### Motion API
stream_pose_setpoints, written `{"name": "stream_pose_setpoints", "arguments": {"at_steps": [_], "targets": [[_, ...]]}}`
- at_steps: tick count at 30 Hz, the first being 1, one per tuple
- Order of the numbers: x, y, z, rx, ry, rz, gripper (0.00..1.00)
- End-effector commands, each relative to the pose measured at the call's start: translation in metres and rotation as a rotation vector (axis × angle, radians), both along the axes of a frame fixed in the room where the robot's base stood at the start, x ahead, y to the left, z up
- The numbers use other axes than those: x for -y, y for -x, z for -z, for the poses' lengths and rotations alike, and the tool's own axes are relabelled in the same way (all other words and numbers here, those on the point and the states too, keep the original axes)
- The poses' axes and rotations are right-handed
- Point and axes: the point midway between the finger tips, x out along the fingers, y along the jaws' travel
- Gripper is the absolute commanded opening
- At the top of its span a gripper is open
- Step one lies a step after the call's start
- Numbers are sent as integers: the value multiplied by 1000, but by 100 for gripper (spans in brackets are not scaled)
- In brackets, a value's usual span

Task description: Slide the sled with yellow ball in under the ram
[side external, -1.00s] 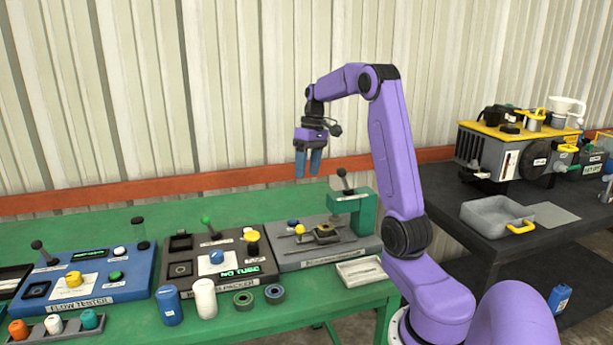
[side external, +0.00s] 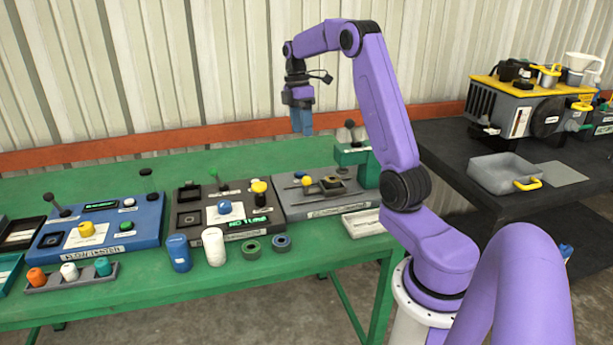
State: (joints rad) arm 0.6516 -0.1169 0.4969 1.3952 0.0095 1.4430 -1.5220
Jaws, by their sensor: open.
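A grey press station (side external: 300,208) sits at the right end of the green bench. The yellow ball (side external: 307,182) is on its left part, beside a small sled (side external: 331,188) with a dark block on it. The join between ball and sled is too small to see clearly. The green ram frame (side external: 357,160) stands to the right of the sled, with a black-knobbed lever (side external: 350,124) on top. The sled appears to lie left of the ram frame, not under it. My gripper (side external: 302,131) points down, open and empty, in the air above and behind the station.
A black and grey station (side external: 240,195) with a yellow knob and a blue knob stands just left. A white tray (side external: 362,223) lies at the press station's front right. Cups and rings (side external: 251,249) stand along the bench's front. The air around my gripper is clear.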

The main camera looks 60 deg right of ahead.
Motion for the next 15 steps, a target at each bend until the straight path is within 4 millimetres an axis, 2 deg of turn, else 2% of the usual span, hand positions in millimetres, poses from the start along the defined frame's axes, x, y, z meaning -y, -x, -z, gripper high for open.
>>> {"name": "stream_pose_setpoints", "arguments": {"at_steps": [15], "targets": [[-11,17,95,-4,-3,3,58]]}}
